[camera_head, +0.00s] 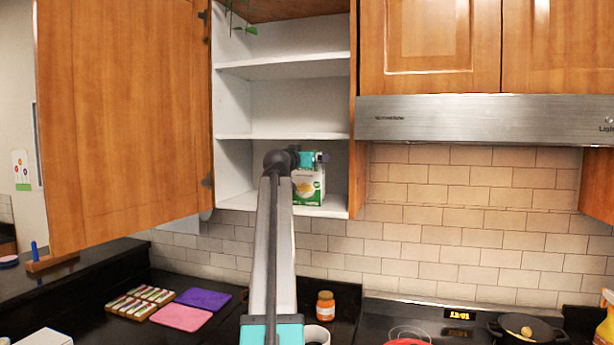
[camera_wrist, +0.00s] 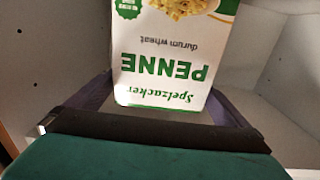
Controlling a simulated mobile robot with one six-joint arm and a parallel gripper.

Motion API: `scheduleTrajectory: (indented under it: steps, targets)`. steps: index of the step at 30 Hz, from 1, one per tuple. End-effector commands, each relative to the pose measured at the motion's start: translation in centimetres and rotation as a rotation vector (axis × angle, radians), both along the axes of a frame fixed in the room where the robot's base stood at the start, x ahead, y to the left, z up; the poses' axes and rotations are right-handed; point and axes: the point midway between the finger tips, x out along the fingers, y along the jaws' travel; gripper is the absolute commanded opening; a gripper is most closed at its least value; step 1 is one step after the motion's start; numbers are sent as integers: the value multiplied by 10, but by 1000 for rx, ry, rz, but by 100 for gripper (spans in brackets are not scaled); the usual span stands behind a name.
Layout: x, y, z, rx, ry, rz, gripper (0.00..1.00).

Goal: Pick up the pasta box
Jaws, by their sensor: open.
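The pasta box (camera_head: 309,187) is white and green and stands on the bottom shelf of the open wall cabinet. In the wrist view the pasta box (camera_wrist: 165,62) appears upside down, with "PENNE" and "Spelzacker" on its face. My gripper (camera_head: 310,158) is at the upper part of the box in the head view, and my arm covers the box's left side. In the wrist view my gripper (camera_wrist: 160,110) is open, with a dark finger on each side of the box. I cannot tell whether the fingers touch it.
The cabinet's bottom shelf (camera_head: 238,201) is bare left of the box, and the shelf above (camera_head: 285,135) is empty. The open wooden door (camera_head: 120,120) stands at the left. A steel range hood (camera_head: 485,118) is at the right. A jar (camera_head: 325,306) stands on the counter below.

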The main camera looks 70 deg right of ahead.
Motion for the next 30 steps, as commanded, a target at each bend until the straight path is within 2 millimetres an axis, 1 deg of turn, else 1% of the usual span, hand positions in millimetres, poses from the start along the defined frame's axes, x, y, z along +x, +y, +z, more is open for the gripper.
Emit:
scheduleTrajectory:
  steps: [3, 17, 18, 20, 27, 29, 30]
  targets:
    - [0, -3, 0, 0, 0, 0, 100]
    - [1, -2, -1, 0, 0, 1, 100]
    - [1, -2, -1, 0, 0, 1, 98]
    - [1, -2, -1, 0, 0, 2, 88]
    - [2, -2, -1, 1, 0, 2, 48]
    - [2, -2, -1, 1, 0, 2, 38]
    - [2, -2, 1, -3, 0, 2, 34]
